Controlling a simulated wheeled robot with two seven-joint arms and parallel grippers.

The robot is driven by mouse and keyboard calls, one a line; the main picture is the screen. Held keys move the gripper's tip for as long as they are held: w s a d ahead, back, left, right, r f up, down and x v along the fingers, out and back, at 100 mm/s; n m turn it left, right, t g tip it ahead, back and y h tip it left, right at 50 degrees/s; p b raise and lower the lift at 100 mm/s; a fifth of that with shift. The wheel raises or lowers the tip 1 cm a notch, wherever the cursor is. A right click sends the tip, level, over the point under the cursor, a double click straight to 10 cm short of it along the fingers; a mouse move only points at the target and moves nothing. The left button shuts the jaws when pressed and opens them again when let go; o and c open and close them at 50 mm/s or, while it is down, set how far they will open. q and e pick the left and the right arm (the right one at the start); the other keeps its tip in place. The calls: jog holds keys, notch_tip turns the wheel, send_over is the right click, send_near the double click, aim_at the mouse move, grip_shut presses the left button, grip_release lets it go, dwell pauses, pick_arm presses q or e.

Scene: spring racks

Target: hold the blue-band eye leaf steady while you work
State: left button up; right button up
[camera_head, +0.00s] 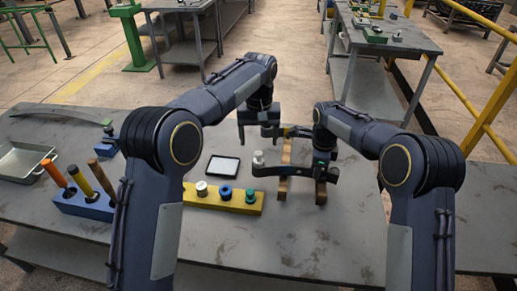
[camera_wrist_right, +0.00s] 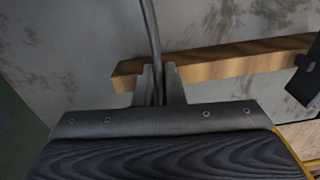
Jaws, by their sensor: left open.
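A dark leaf (camera_head: 298,170) with rounded ends lies across two wooden blocks, with a pale cylinder at its left end and a small green part near its right end. A second dark bar (camera_head: 290,131) is behind it, partly hidden by my arms. I cannot tell a blue band on either. My left gripper (camera_head: 262,131) is open over the left end of the rear bar. My right gripper (camera_head: 321,150) is above the right wooden block. In the right wrist view its fingers (camera_wrist_right: 159,90) close on a thin grey strip seen edge-on, beside a wooden block (camera_wrist_right: 210,66).
A yellow block (camera_head: 226,206) with white, blue and green bushings stands front left of the leaf. A blue rack (camera_head: 84,207) with several handled tools and a grey tray (camera_head: 22,160) are at the left. A black-framed pad (camera_head: 222,166) lies behind the yellow block. The front right tabletop is clear.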

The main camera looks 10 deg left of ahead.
jog(key=o, duration=0.4)
jog(key=shift+o, duration=0.2)
